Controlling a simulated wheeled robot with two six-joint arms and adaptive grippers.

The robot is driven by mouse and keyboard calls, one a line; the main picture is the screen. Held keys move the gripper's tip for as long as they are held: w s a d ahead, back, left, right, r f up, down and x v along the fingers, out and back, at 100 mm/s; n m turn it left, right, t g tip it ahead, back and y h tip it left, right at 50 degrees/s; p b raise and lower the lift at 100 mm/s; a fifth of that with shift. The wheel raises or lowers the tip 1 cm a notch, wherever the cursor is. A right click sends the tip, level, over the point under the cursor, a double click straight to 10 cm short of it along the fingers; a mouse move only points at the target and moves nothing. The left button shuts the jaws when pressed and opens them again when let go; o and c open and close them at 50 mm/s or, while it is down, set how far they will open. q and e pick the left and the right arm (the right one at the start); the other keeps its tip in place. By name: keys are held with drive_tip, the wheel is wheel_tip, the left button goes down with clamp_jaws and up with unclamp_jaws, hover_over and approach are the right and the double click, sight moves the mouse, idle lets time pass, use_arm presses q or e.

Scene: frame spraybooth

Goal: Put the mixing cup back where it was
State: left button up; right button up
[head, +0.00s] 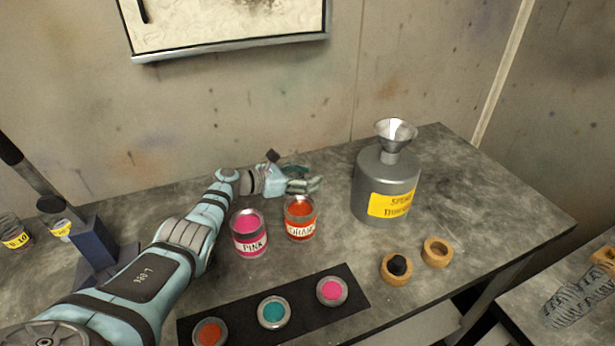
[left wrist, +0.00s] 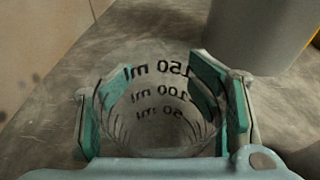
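The mixing cup (left wrist: 160,112) is clear, with dark ml markings that read mirrored in the left wrist view. It sits between the green finger pads of my left gripper (left wrist: 166,98), with a pad against each side, so the gripper looks shut on it. In the head view my left gripper (head: 303,183) is low over the table behind the orange paint can, left of the grey thinner can. The cup is hard to make out there. Whether its base touches the table is unclear. My right gripper is not in view.
The pink can (head: 249,235) and orange can (head: 300,219) stand in front of my left gripper. The grey thinner can (head: 385,187) with a funnel (head: 396,134) stands right. A black strip (head: 352,286) holds three paint lids. Two wooden rings (head: 436,252) lie front right.

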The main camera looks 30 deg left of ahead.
sight(287, 175)
use_arm(q)
drive_tip(key=shift+r+p, duration=0.2)
drive_tip(key=shift+p, duration=0.1)
drive_tip(key=p+v, duration=0.1)
drive_tip(key=v, duration=0.1)
drive_tip(key=p+v, duration=0.4)
drive_tip(key=shift+r, duration=0.4)
drive_tip(key=v, duration=0.1)
drive_tip(key=p+v, duration=0.1)
drive_tip(key=v, duration=0.1)
drive_tip(key=p+v, duration=0.1)
drive_tip(key=v, duration=0.1)
drive_tip(key=shift+f, duration=0.25)
drive_tip(key=shift+s+a, duration=0.25)
drive_tip(key=shift+s, duration=0.1)
